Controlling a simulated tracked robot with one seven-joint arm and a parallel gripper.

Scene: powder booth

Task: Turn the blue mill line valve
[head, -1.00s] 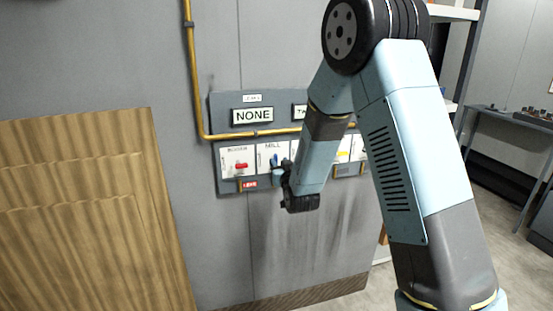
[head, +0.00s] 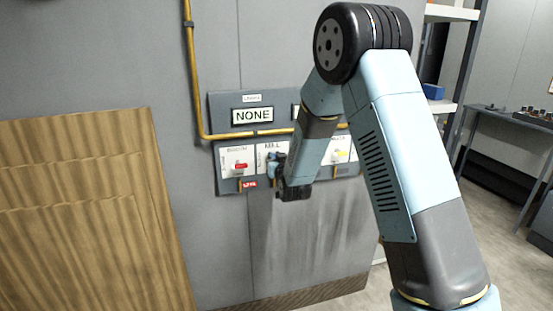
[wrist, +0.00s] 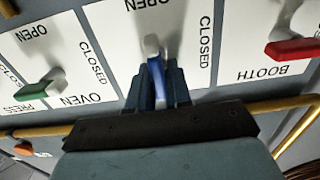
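My two dark fingers flank the lever, one on each side. Whether they press on it or leave a small gap cannot be told. In the head view my gripper (head: 275,166) is at the MILL plate (head: 272,148) on the grey wall panel and hides most of the lever.
The red booth lever (wrist: 292,49) and the green oven lever (wrist: 38,90) flank the mill plate. A yellow pipe (head: 225,135) crosses above the plates. A NONE sign (head: 252,115) is over them. A wooden panel (head: 90,210) is at left, shelving (head: 445,105) at right.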

